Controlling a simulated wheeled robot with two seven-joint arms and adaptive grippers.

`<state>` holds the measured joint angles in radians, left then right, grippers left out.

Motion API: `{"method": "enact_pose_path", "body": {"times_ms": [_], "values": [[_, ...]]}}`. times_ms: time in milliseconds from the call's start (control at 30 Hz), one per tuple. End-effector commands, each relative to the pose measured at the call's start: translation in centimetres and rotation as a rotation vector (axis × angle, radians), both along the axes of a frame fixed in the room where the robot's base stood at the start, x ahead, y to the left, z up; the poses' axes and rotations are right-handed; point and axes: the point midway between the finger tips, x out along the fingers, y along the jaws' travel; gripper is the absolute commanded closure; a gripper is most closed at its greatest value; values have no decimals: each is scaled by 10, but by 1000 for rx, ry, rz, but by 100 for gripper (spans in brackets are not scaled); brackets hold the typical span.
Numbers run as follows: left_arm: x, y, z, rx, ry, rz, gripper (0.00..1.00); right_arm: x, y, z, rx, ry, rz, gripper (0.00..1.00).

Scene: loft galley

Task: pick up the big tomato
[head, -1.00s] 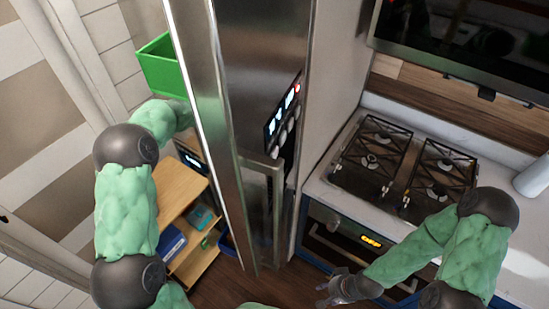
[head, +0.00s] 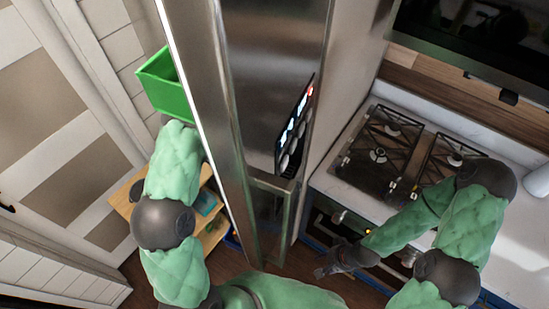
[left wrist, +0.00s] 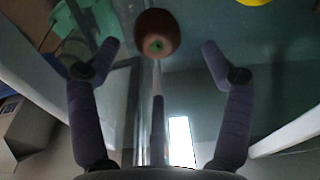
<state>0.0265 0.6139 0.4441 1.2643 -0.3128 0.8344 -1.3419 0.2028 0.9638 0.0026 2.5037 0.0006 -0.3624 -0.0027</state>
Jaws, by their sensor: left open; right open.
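In the left wrist view, a round dark red tomato (left wrist: 157,33) with a green spot sits near the top middle, just beyond and between the fingertips of my left gripper (left wrist: 162,58). The left gripper is open, one finger on each side, and does not visibly touch the tomato. In the head view the left hand is hidden behind the tall steel door, and the tomato is not visible there. My right gripper (head: 328,268) hangs low in front of the oven, open and empty.
The tall steel door (head: 260,215) stands beside my left arm. A green bin (head: 165,82) and a wooden shelf (head: 125,200) are to its left. The gas stove (head: 380,150) and counter are at right. A yellow object (left wrist: 255,2) shows at the left wrist view's top edge.

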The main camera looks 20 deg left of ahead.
Motion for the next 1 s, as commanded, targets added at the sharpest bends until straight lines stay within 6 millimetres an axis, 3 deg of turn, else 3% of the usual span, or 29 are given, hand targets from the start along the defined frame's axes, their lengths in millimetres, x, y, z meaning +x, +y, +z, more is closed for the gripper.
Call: {"method": "enact_pose_path", "body": {"times_ms": [267, 533, 800, 867, 1000], "values": [[0, 2, -15, -1, 1, 2, 20, 0, 0, 3, 0, -1, 0, 56], [0, 3, -52, -1, 0, 1, 20, 0, 0, 8, 0, -1, 0, 56], [0, 2, -57, -1, -2, 1, 20, 0, 0, 8, 0, -1, 0, 56], [0, 2, -57, -1, -2, 1, 31, 0, 0, 8, 0, -1, 0, 56], [0, 2, -57, -1, -2, 1, 71, 0, 0, 8, 0, -1, 0, 56]]}}
